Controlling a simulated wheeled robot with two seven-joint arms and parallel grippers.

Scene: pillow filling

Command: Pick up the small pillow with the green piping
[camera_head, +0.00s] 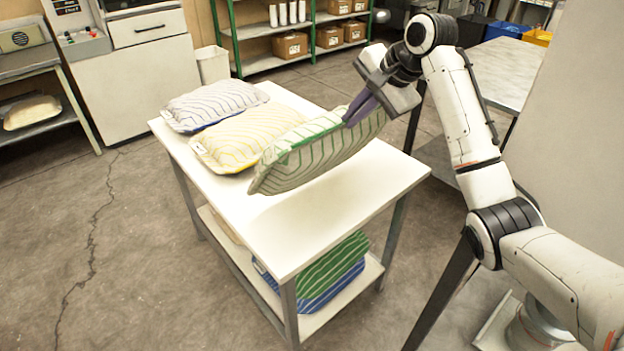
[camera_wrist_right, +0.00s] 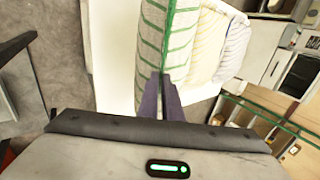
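The small pillow with green piping (camera_head: 322,158) is white with green stripes. My right gripper (camera_head: 360,106) is shut on its upper right end and holds it tilted at the right of the white table (camera_head: 335,212). Whether its lower left end touches the table or the yellow-striped pillow is hard to tell. In the right wrist view, the two dark fingers (camera_wrist_right: 162,84) are close together with the green-striped pillow (camera_wrist_right: 165,40) between them. My left gripper is not in view.
A yellow-striped pillow (camera_head: 240,138) and a blue-grey striped pillow (camera_head: 212,104) lie on the table's back left. Green and blue pillows (camera_head: 335,265) lie on the lower shelf. The table's front right is clear. Shelving with boxes (camera_head: 290,45) stands behind.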

